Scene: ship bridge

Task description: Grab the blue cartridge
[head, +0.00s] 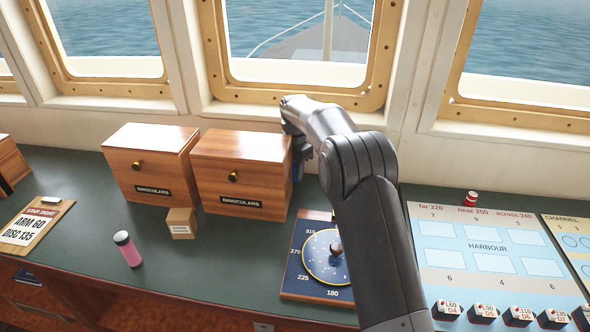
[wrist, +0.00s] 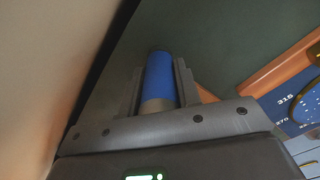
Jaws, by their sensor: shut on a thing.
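The blue cartridge (wrist: 159,78) is a blue cylinder with a metallic base. In the wrist view it stands between the two fingers of my gripper (wrist: 158,88), which are shut on it. In the head view my gripper (head: 298,158) is at the right side of the right binoculars box, mostly hidden behind my arm. Only a small bit of blue (head: 295,172) shows there. I cannot tell whether the cartridge touches the counter.
Two wooden binoculars boxes (head: 240,172) stand left of my gripper. A small cardboard box (head: 181,223) and a pink bottle (head: 128,250) are in front. A compass board (head: 300,262) lies near my arm. The harbour chart (head: 490,250) is at right. The window wall is behind.

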